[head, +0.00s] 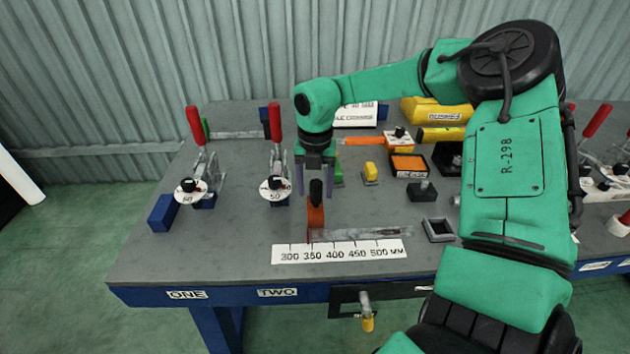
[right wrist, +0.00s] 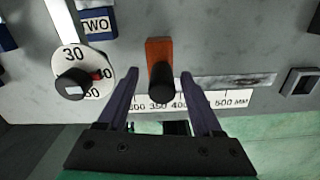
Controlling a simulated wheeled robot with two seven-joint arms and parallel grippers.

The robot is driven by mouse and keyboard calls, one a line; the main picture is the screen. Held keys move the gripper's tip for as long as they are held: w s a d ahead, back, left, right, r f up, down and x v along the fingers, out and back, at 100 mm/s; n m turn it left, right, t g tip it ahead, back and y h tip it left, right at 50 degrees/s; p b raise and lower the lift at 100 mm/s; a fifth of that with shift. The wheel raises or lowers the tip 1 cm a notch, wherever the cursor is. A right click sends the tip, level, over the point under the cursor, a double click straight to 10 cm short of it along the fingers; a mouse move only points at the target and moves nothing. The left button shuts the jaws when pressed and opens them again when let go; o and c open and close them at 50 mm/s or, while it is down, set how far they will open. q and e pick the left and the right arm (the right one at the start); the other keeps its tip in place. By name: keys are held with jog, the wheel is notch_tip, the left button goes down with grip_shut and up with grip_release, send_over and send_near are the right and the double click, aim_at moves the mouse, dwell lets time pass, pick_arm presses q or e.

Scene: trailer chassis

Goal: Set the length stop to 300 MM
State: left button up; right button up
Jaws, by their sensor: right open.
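The length stop is an orange block (head: 316,216) with an upright black knob (head: 316,190). It stands at the left end of a grey rail (head: 365,234), behind a white scale (head: 341,251) marked 300 to 500 MM, close to the 350 mark. In the right wrist view the orange block (right wrist: 160,50) and knob (right wrist: 162,82) lie between the fingers. My right gripper (head: 315,190) is open and points down at the knob; its fingers (right wrist: 161,78) are on either side of it in the picture. I cannot tell whether they touch it. My left gripper is not in view.
Two red-handled clamps with white dials (head: 191,192) (head: 275,189) stand to the left. A small yellow block (head: 370,172), an orange tray (head: 408,165), a dark square frame (head: 438,229) and yellow parts (head: 437,110) lie right and behind.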

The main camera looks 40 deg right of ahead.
notch_tip(320, 180, up, 15)
jog(key=shift+f+b, duration=0.2)
jog(key=shift+b, duration=0.1)
